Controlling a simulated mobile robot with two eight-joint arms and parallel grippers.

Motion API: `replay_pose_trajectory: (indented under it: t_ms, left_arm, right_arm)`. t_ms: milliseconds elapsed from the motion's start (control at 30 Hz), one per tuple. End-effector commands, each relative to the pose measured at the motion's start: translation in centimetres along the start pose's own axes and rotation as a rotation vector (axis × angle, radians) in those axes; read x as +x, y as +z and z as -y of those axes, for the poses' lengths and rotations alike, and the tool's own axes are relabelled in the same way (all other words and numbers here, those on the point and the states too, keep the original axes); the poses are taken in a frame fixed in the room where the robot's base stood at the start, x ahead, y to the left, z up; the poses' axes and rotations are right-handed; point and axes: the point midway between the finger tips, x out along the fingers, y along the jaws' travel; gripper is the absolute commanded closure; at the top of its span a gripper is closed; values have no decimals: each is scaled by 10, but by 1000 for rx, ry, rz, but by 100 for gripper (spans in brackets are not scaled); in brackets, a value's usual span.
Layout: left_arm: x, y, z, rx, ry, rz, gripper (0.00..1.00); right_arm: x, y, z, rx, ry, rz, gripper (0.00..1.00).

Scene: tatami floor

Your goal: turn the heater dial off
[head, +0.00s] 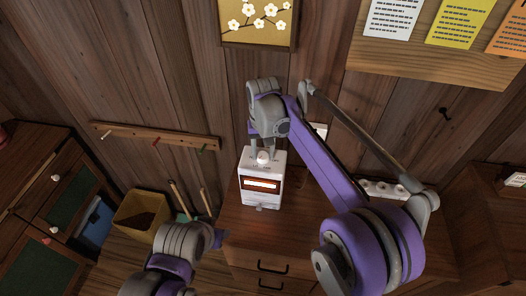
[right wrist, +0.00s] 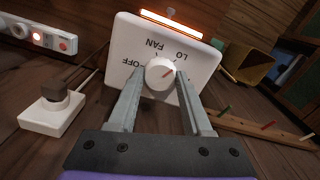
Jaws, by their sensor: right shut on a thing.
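The white heater (head: 262,170) stands on the wooden cabinet, its front slot glowing orange. Its round white dial (right wrist: 160,73) shows in the right wrist view, with OFF, FAN and LO printed upside down around it.
The cabinet top (head: 300,225) is clear in front of the heater. A power strip (head: 382,188) lies to the right, behind my right arm. A wooden peg rail (head: 155,135) is on the wall. A bin (head: 140,212) stands left of the cabinet.

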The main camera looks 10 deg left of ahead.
Motion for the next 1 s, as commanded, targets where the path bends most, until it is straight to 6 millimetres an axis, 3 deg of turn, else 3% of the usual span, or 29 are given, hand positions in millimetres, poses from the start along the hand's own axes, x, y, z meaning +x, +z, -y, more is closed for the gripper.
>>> replay_pose_trajectory:
  t_ms: [367, 1000]
  left_arm:
    - [0, 0, 0, 0, 0, 0, 50]
    - [0, 0, 0, 0, 0, 0, 50]
  right_arm:
    - [0, 0, 0, -112, 0, 0, 100]
    - [0, 0, 0, -688, 0, 0, 100]
